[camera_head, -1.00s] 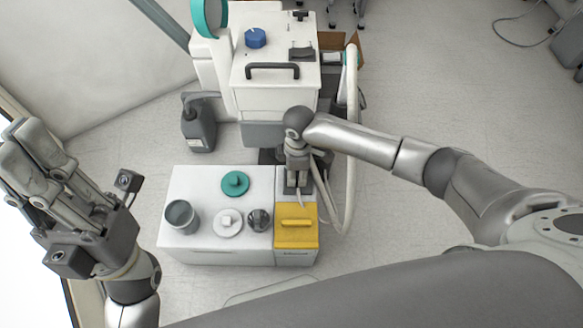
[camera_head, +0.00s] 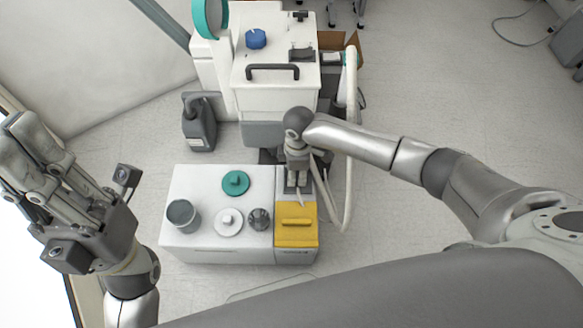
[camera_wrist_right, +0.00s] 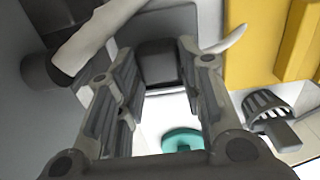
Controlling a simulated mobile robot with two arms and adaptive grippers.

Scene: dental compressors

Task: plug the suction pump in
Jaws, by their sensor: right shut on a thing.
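My right gripper (camera_head: 296,182) is shut on a dark grey block, likely the plug (camera_wrist_right: 157,62), which shows between its fingers in the right wrist view. A thin white cord (camera_head: 302,197) comes out beside the fingertips and also shows in the right wrist view (camera_wrist_right: 230,40). The gripper points down at the grey rear part of the white unit with the yellow front (camera_head: 296,232). Whether the block touches a socket is hidden. My left gripper (camera_head: 25,145) is raised at the left, away from the units; its finger gap is unclear.
A white machine with a black handle (camera_head: 272,70) stands behind. A pale hose (camera_head: 349,180) loops down right of my right gripper. A teal lid (camera_head: 235,183), a grey cup (camera_head: 183,215), a white lid (camera_head: 228,222) and a dark strainer (camera_head: 259,219) sit on the white top. A grey canister (camera_head: 198,125) stands behind.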

